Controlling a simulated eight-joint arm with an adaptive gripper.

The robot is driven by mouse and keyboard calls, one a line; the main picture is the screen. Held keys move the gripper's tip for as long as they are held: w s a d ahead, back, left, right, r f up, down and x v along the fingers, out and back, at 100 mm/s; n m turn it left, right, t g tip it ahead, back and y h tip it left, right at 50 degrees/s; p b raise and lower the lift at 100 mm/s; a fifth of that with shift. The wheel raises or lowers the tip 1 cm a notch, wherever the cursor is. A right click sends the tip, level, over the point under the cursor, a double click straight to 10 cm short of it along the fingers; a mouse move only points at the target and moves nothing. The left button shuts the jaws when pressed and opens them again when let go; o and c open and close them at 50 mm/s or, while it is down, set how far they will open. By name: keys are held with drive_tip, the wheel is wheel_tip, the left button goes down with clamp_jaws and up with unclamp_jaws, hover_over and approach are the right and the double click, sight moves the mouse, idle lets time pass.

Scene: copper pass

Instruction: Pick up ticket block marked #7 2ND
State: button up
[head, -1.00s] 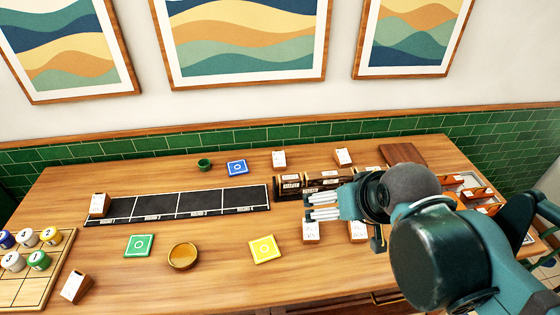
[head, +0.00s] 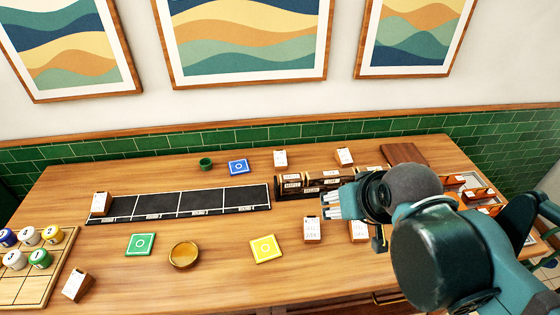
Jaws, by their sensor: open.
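Several small wooden ticket blocks with white faces stand on the table; their print is too small to read, so I cannot tell which is #7 2ND. Two front blocks stand just below my gripper, one left (head: 312,231) and one right (head: 358,232). Two stand at the back, a left one (head: 280,159) and a right one (head: 344,156). One stands on the left end of the black strip (head: 101,204), and one at the front left (head: 76,285). My gripper (head: 328,205) is open and empty, pointing left above the table, its palm partly hidden by my arm.
A dark rack (head: 300,186) lies behind my gripper. The black sectioned strip (head: 208,202), yellow tile (head: 265,249), green tile (head: 140,244), blue tile (head: 238,167), amber bowl (head: 184,255) and green cup (head: 206,164) lie leftward. A sectioned tray (head: 470,190) is at right.

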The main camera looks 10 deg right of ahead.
drive_tip(key=shift+w, duration=0.1)
drive_tip(key=g+p, duration=0.3)
drive_tip(key=p, duration=0.1)
hover_over(280, 157)
drive_tip(key=s, duration=0.3)
drive_tip(key=f, duration=1.6)
drive_tip(key=shift+s+d, duration=0.15)
drive_tip(key=shift+s, duration=0.05)
drive_tip(key=shift+w+f, duration=0.2)
drive_tip(key=shift+f, duration=0.2)
drive_tip(key=shift+x, duration=1.25)
